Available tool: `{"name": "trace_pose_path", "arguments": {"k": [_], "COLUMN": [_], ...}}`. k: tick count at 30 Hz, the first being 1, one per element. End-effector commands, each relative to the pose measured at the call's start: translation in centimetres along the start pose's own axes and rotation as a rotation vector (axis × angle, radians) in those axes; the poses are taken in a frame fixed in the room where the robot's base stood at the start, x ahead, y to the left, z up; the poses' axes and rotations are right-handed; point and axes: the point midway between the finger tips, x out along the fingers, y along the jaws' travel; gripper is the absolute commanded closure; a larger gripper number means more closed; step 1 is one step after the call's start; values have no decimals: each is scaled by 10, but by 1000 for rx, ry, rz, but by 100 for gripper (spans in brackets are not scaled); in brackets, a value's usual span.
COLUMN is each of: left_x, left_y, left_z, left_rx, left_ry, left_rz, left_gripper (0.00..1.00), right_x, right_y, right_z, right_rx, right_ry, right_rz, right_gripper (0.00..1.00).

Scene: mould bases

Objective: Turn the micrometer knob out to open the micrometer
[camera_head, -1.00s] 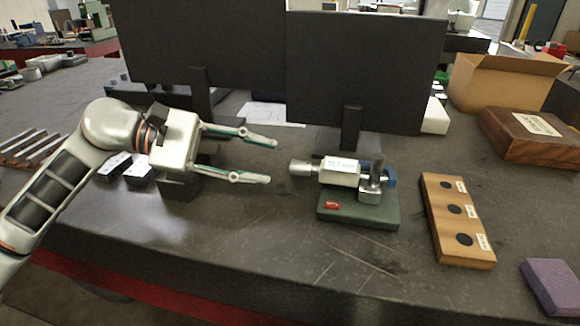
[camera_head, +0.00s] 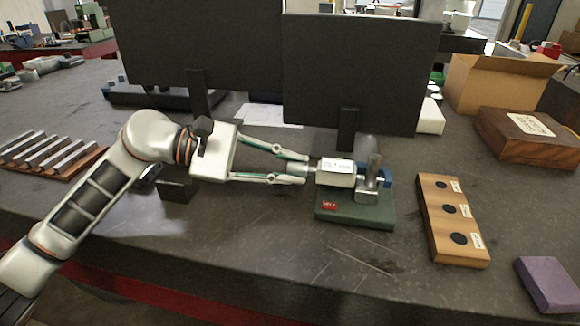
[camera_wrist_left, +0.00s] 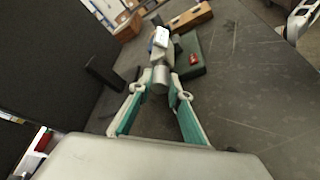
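The micrometer has a white labelled sleeve (camera_head: 336,173) and a metal knob (camera_wrist_left: 160,78) on its left end. It lies level in a stand with a dark green base (camera_head: 354,210), which has a small red tag. My left gripper (camera_head: 305,169) reaches in from the left, its two fingers on either side of the knob. In the left wrist view the fingertips (camera_wrist_left: 162,76) sit against both sides of the knob, so the gripper looks shut on it.
Two dark upright panels (camera_head: 360,70) stand behind the micrometer. To the right are a wooden block with black discs (camera_head: 451,250), a purple block (camera_head: 548,284), a brown wooden box (camera_head: 527,136) and a cardboard box (camera_head: 497,88). The bench in front is clear.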

Motion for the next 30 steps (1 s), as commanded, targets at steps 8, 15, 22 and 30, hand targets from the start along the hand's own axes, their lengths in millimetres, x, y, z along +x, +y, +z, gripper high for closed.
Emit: {"name": "trace_pose_path", "arguments": {"k": [8,15,22,30], "left_x": [0,-1,-1,0], "left_y": [1,1,1,1], "left_z": [0,0,-1,-2], "left_rx": [-18,-122,-282,-453], "left_ry": [1,3,3,1], "left_rz": [-8,-52,-117,-187], "left_gripper": [100,100,100,100], "right_x": [0,0,1,2], "right_y": [1,1,0,-2], "right_z": [-2,-2,1,0], "right_rx": [-1,-1,2,6], "right_ry": [3,4,-1,3], "right_rz": [1,1,0,-1], "right_gripper": [65,65,65,65]}}
